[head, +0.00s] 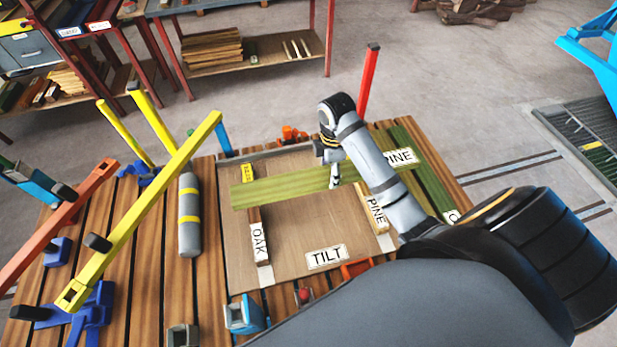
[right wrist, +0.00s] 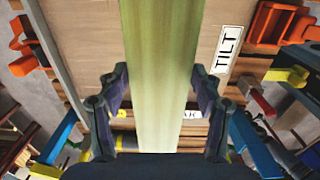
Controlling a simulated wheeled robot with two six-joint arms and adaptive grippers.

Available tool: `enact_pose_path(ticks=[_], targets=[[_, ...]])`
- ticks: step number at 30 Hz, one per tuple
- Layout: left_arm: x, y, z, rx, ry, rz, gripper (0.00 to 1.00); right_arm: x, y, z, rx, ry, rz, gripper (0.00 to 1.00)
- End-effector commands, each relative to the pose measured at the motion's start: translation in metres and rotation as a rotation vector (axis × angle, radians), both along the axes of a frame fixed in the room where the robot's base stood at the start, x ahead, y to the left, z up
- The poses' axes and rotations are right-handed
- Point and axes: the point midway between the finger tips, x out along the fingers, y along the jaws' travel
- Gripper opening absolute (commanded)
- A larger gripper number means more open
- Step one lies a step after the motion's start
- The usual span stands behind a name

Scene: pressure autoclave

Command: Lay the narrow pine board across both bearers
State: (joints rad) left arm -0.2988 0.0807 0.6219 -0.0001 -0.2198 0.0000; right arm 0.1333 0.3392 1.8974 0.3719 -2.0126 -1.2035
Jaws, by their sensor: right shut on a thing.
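The narrow pine board (head: 285,188) is a long greenish plank that spans above the brown panel marked TILT (head: 310,220). A PINE label shows near its right end. My right gripper (head: 335,172) is shut on the board near its middle; in the right wrist view the fingers (right wrist: 160,82) flank its two long edges. My left gripper is out of view.
Another green board (head: 432,187) lies at the slatted table's right side. A grey cylinder (head: 189,235) with yellow bands and several upright clamps, including a long yellow bar (head: 150,200), crowd the left. A red post (head: 368,80) stands behind. Small clamps line the near edge.

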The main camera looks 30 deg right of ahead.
Motion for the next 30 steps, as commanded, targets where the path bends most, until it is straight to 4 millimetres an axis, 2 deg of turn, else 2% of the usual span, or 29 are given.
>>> enact_pose_path(ticks=[10, 13, 21, 25, 30], targets=[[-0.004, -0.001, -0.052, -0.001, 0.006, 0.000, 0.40, 0.068, 0.008, -0.037, 0.005, -0.005, -0.003, 0.11], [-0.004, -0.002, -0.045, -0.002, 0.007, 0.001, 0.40, 0.088, 0.010, -0.038, 0.005, -0.003, -0.004, 0.11], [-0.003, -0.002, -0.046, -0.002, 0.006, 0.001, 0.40, 0.124, 0.012, -0.081, 0.002, -0.001, -0.003, 0.11], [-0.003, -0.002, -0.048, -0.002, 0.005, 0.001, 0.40, 0.132, 0.012, -0.091, 0.001, -0.003, -0.004, 0.11], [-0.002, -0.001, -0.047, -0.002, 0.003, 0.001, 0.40, 0.135, 0.012, -0.094, 0.001, -0.003, -0.004, 0.11]])
